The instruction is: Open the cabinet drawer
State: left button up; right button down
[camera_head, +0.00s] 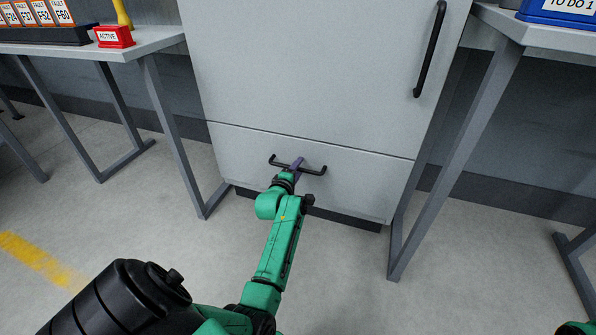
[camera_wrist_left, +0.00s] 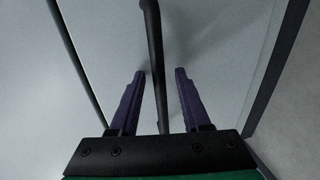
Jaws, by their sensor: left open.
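The cabinet (camera_head: 330,60) is pale grey, with a drawer (camera_head: 350,182) at its bottom. The drawer front looks flush with the door above it. A black bar handle (camera_head: 314,172) runs across the drawer front. My left gripper (camera_head: 298,163) is at the handle's middle. In the left wrist view the handle (camera_wrist_left: 154,60) passes between the two purple fingers of the left gripper (camera_wrist_left: 159,74). The fingers are open, with a gap on both sides of the bar. My right gripper is not in view; only a bit of green arm shows at the lower right corner.
A taller black handle (camera_head: 430,50) is on the cabinet door above. A table (camera_head: 150,40) stands left of the cabinet and another table (camera_head: 530,38) stands right of it, their legs close to the drawer's sides. The floor in front is clear.

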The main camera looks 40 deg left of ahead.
pick_arm(q)
grip_shut()
dwell(1.4)
